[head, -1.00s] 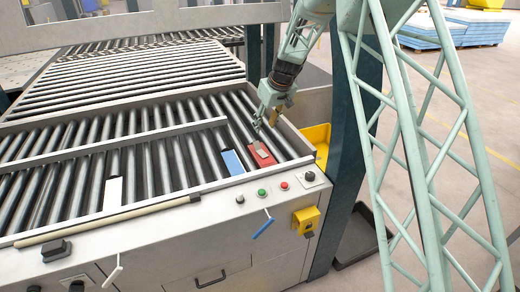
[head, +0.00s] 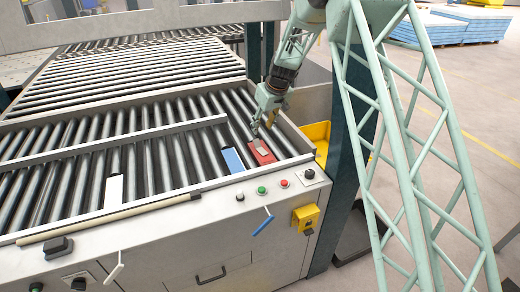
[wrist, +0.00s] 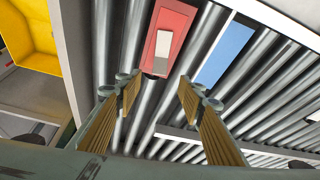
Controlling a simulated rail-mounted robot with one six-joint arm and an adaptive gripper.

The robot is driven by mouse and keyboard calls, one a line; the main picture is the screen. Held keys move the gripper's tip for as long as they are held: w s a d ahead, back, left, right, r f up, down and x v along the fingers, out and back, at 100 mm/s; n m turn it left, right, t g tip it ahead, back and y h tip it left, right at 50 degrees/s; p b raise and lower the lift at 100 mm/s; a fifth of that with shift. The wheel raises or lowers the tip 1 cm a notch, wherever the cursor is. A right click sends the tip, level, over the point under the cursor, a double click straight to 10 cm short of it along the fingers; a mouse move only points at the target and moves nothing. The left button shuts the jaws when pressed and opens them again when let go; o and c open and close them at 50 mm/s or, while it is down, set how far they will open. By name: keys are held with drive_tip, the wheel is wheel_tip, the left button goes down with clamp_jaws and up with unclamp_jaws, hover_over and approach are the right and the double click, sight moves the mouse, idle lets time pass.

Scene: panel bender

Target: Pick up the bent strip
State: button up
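The bent strip (head: 261,144) is a small light-grey piece lying on a red plate (head: 270,156) on the rollers at the right end of the table. In the wrist view the strip (wrist: 162,45) shows as a pale shape on the red plate, ahead of my fingers. My gripper (head: 262,125) is just above and beside the strip in the head view. In the wrist view my gripper (wrist: 155,95) has its two fingers spread apart with nothing between them. Whether a fingertip touches the strip cannot be told.
A blue plate (head: 232,160) lies left of the red one, and a white plate (head: 114,188) farther left. A raised side rail (head: 292,134) runs along the right. A yellow bin (head: 318,137) stands beyond it. Buttons line the front panel (head: 240,205).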

hover_over(257, 142)
drive_tip(key=s+d, duration=0.1)
drive_tip(key=s, duration=0.1)
drive_tip(key=shift+s+d+f, duration=0.1)
drive_tip(key=shift+f, duration=1.5)
drive_tip(key=shift+d+f, duration=0.1)
drive_tip(key=shift+f, duration=1.45)
drive_tip(key=shift+f+p, duration=0.1)
drive_tip(key=shift+p, duration=0.2)
drive_tip(key=shift+p+x, duration=0.5)
drive_tip(key=shift+x, duration=1.95)
drive_tip(key=shift+c, duration=0.5)
drive_tip(key=c, duration=0.8)
